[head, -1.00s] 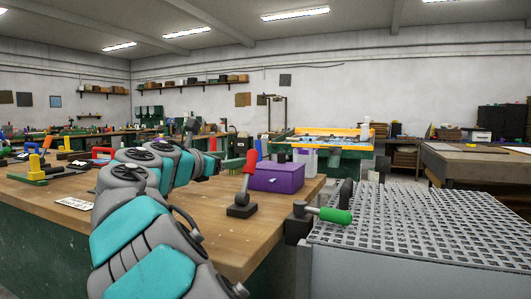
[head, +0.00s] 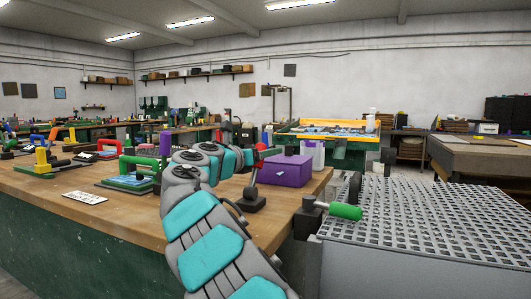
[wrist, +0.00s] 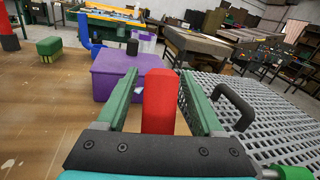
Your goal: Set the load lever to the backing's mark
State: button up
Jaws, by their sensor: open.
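The gripper is open, with a gap visible beside the handle. A second lever with a green grip (head: 345,211) sits on a dark mount by the grid table; its grip also shows in the wrist view (wrist: 293,172). I cannot tell which is the load lever. No backing mark is readable.
A purple box (head: 285,170) stands just behind the red lever. The perforated grid table (head: 430,225) with a dark loop handle (wrist: 238,105) lies to the right. A white card (head: 85,197) and a green-handled tool (head: 140,162) are left on the wooden bench (head: 130,222).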

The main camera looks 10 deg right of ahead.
jog(key=shift+c, duration=0.4)
grip_shut()
dwell(1.0)
